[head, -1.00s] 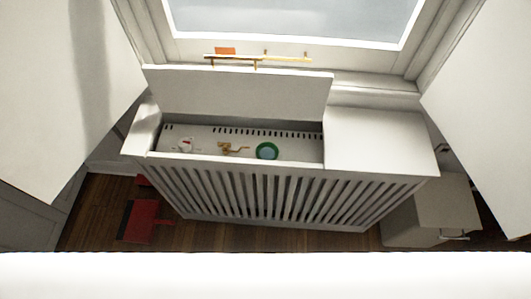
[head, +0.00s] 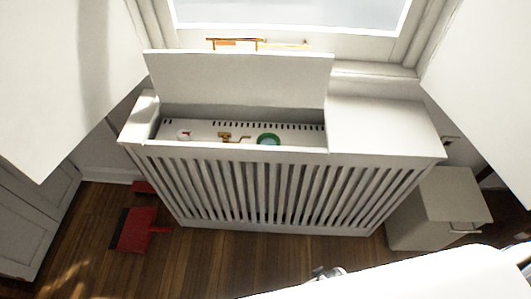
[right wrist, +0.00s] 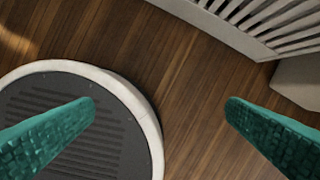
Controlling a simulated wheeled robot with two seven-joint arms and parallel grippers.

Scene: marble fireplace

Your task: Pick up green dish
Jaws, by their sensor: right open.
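The green dish (head: 268,139), a round green ring with a paler blue-green middle, sits inside the open compartment of the white slatted radiator cover (head: 270,190). The front edge of the cover hides its near side. My right gripper (right wrist: 160,103) shows in the right wrist view as two teal fingers held wide apart with nothing between them. It is over the wooden floor in front of the cover, well away from the dish. My left gripper is not in view.
The cover's lid (head: 240,80) stands raised behind the compartment. A brass valve (head: 230,137) and a red-and-white dial (head: 184,135) are left of the dish. A red dustpan (head: 135,228) lies on the floor at left. A pale cabinet (head: 435,207) stands at right.

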